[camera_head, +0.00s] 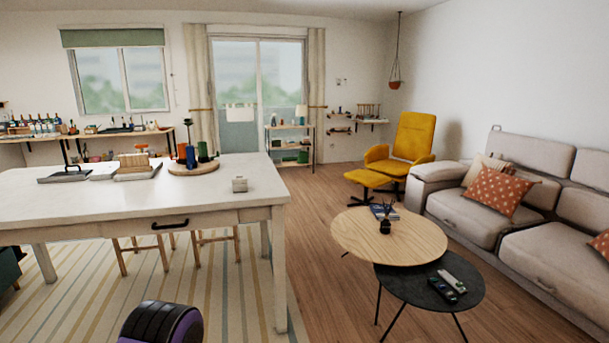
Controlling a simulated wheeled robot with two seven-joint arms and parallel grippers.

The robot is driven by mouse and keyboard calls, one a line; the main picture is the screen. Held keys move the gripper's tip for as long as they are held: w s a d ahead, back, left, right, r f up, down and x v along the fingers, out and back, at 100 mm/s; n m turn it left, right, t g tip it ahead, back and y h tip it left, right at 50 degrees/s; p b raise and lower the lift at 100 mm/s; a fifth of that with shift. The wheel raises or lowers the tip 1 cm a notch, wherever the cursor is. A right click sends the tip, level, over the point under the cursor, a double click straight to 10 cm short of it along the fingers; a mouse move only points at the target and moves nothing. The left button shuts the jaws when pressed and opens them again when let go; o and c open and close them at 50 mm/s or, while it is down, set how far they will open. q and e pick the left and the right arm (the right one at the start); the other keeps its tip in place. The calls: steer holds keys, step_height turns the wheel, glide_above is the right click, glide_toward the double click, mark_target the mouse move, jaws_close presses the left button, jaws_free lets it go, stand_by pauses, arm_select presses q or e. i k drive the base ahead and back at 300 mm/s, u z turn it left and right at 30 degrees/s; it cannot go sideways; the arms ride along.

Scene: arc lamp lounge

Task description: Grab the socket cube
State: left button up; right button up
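A small pale grey cube (240,185), which looks like the socket cube, sits on the white table (215,190) near its right edge. Nothing touches it, and clear tabletop surrounds it. It is too small here to make out any sockets on its faces. Neither of my grippers shows in the head view. A rounded black and purple part at the bottom edge, left of centre, seems to be mine, but no fingers show on it.
A round wooden board (193,168) with colored containers stands behind and left of the cube. A wooden block stand (137,173) lies farther left. The table's front has a drawer with a black handle (170,225). Open wooden floor lies between the table and the round coffee table (375,240).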

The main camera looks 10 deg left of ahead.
mark_target(239, 181)
steer(key=z, duration=0.25)
steer(key=i, duration=1.75)
steer(key=u, duration=0.65)
steer(key=i, duration=1.35)
steer(key=u, duration=0.6)
